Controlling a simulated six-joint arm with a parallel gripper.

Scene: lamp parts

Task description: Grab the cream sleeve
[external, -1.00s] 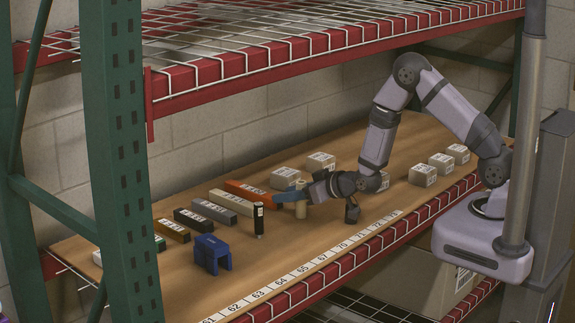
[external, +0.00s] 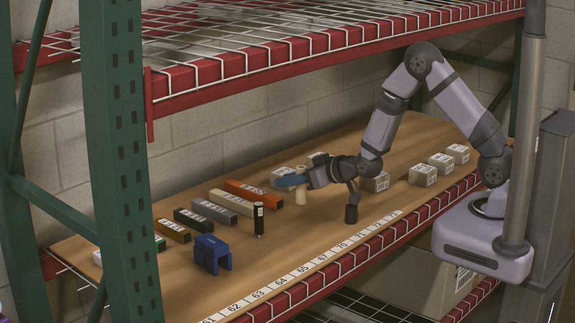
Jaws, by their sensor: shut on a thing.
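The cream sleeve (external: 300,197) is a narrow upright cylinder near the middle of the shelf board. My gripper (external: 293,181) reaches it from the right, with blue fingertips crossing its middle. The gripper is shut on the sleeve, and the sleeve shows above and below the fingers. It appears to be held a little above the board. The fingers hide its middle part.
A black upright cylinder (external: 259,220), an orange box (external: 253,193) and a blue bracket (external: 212,254) are to the left. Several cartons (external: 423,175) stand right. A wire shelf (external: 300,45) hangs above.

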